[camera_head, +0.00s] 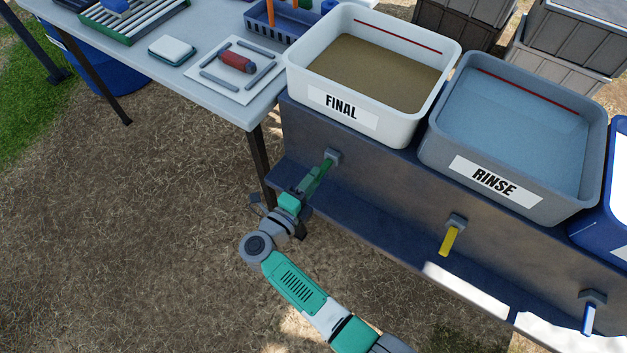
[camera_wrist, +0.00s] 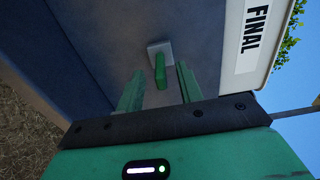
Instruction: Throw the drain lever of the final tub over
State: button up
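The final tub (camera_head: 305,82) is white, labelled FINAL, and holds murky brown water. It stands on a dark bench. Its drain lever is green, fixed to a grey mount (camera_head: 333,157) on the bench front below the tub; in the head view my gripper (camera_head: 322,170) partly covers the lever. In the wrist view the lever (camera_wrist: 160,72) shows between my two green fingertips, extending from its mount (camera_wrist: 160,48) toward my gripper (camera_wrist: 158,84). My gripper is open, with a visible gap on each side of the lever. Whether the fingers are level with it in depth is unclear.
The grey rinse tub (camera_head: 505,190) stands to the right with a yellow lever (camera_head: 448,239) below it. A blue lever (camera_head: 588,318) hangs farther right. A lower ledge (camera_head: 370,232) juts out under the levers. A table (camera_head: 225,105) with tools stands left.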

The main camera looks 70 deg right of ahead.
grip_shut()
notch_tip(320, 180, down, 3)
jog(key=h+b, duration=0.1)
jog(key=b, duration=0.3)
jog(key=shift+s+d+b, duration=0.1)
jog(key=shift+d+b, duration=0.05)
jog(key=shift+b, duration=0.2)
jog(key=c, duration=0.7)
grip_release()
jog(key=shift+s+d+f+g+h, duration=0.1)
jog(key=shift+d+f+g+h, duration=0.2)
jog(key=shift+f+h, duration=0.2)
jog(key=shift+o, duration=0.5)
jog(key=shift+s+d+f+g+h, duration=0.2)
jog(key=shift+d+f+g+h, duration=0.1)
jog(key=shift+d+f+h, duration=0.7)
jog(key=shift+s+f, duration=0.15)
jog(key=shift+f, duration=0.3)
